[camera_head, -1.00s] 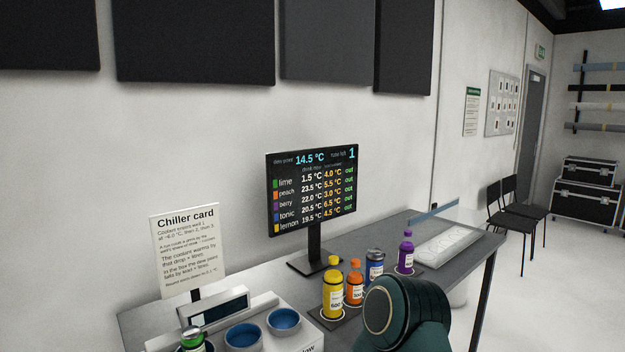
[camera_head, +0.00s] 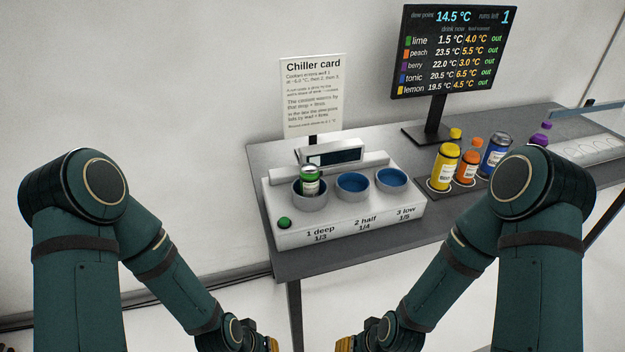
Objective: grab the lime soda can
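The lime soda can (camera_head: 310,184), green with a pale label and silver top, stands upright in the left well of the white chiller (camera_head: 290,238), the well marked "1 deep". The well's rim hides its lower part. My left gripper (camera_head: 270,344) and my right gripper (camera_head: 345,343) show only as small yellow-and-dark parts at the bottom edge, low in front of the table and apart from the can. Their fingers are cut off by the frame.
The chiller's middle well (camera_head: 353,184) and right well (camera_head: 391,179) look empty. Yellow (camera_head: 444,168), orange (camera_head: 468,163), blue (camera_head: 494,154) and purple (camera_head: 541,134) drinks stand to the right. A monitor (camera_head: 454,52) and a Chiller card (camera_head: 313,96) stand behind. The grey table's front edge (camera_head: 340,262) lies before me.

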